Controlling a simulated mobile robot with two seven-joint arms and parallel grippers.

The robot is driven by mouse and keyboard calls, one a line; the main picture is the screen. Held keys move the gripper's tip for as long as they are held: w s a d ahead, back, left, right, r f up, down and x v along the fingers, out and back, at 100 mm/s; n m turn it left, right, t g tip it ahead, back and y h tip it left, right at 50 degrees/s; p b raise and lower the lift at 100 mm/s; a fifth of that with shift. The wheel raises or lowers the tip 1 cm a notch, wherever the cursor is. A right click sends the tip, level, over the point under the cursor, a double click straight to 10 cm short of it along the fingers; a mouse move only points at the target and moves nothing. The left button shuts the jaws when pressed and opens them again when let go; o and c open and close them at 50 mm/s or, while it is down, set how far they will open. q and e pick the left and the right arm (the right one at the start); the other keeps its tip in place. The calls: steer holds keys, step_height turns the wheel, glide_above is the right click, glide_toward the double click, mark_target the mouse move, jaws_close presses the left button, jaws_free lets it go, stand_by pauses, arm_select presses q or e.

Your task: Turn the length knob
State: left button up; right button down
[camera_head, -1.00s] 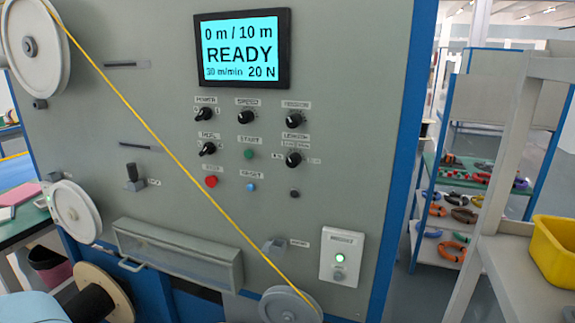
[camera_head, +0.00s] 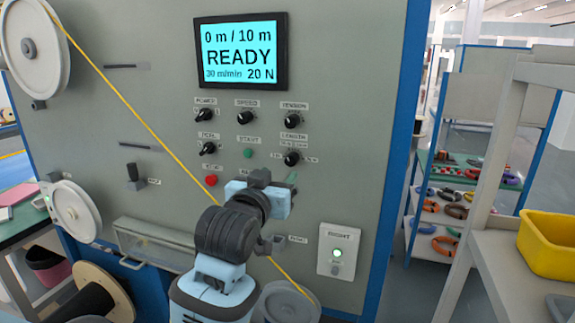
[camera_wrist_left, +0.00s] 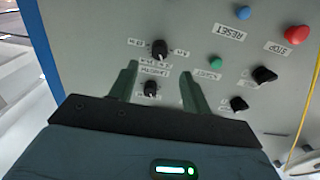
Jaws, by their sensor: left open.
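The length knob (camera_head: 292,158) is a black pointer knob in the right column of the grey control panel, under the LENGTH label. In the left wrist view the length knob (camera_wrist_left: 159,48) shows upside down, just beyond my fingertips. My left gripper (camera_head: 275,177) is open and empty in front of the panel, a little below the knob in the head view. In the left wrist view its two green fingers (camera_wrist_left: 159,68) stand apart on either side of the LENGTH label. Whether they touch the panel cannot be told. My right gripper is not in view.
The tension knob (camera_head: 292,120) is above the length knob. A green start button (camera_head: 247,153) and a red stop button (camera_head: 211,180) are to the left. The screen (camera_head: 241,50) reads READY, 0 m / 10 m. A yellow cable (camera_head: 150,130) runs diagonally across the panel.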

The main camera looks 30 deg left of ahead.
mark_target(289, 162)
arm_select(q)
steer(key=shift+x, duration=3.85)
steer(key=shift+d, duration=0.1)
steer(key=c, duration=1)
steer(key=shift+m, duration=0.3)
steer(key=m, duration=1.1)
